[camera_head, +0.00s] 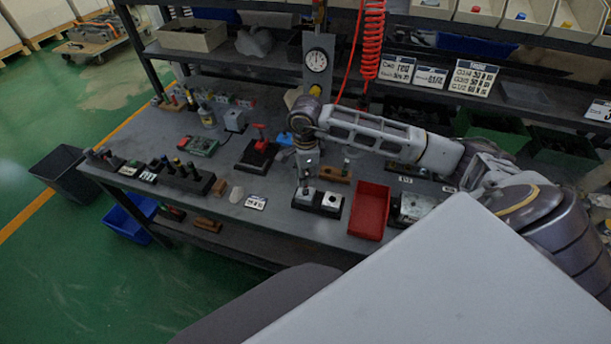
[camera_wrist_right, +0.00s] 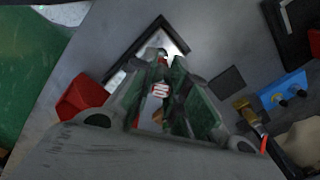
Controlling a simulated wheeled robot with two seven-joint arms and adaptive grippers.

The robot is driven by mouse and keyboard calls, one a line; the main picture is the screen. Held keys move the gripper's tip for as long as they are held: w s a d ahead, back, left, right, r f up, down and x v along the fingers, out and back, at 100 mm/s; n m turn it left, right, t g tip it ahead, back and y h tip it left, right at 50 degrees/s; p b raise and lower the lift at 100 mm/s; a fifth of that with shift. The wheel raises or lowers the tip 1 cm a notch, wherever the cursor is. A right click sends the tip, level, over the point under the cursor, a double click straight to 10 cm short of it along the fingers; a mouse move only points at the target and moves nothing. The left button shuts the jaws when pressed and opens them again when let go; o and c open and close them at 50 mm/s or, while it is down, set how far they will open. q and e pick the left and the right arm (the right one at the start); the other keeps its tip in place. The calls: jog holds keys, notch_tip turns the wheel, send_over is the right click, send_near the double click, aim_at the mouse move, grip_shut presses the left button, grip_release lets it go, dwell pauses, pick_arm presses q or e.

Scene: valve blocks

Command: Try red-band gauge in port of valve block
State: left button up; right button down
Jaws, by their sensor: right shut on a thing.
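My right gripper (camera_head: 304,186) points down over the bench at the centre of the head view. In the right wrist view its fingers (camera_wrist_right: 163,100) are shut on the red-band gauge (camera_wrist_right: 160,90), whose red and white band shows between them. The valve block (camera_head: 330,200), pale metal on a black base, sits right under the gripper in the head view. In the wrist view the black base (camera_wrist_right: 123,62) lies beyond the fingertips, with the block mostly hidden. I cannot tell whether the gauge touches the port. My left gripper is not in view.
A red tray (camera_head: 369,211) stands close right of the valve block. A black rack (camera_head: 186,180) with several upright pieces is at the left. A black stand with a red top (camera_head: 258,152) and a wooden block (camera_head: 335,174) are nearby. A red coiled hose (camera_head: 373,40) hangs behind.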

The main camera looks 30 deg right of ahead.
jog(key=shift+f+b, duration=0.9)
dwell(2.2)
jog(key=shift+r, duration=0.2)
dwell(1.1)
jog(key=shift+r+p, duration=1.45)
jog(key=shift+r, duration=1.2)
jog(key=shift+w+r, duration=0.1)
jog(key=shift+r, duration=0.2)
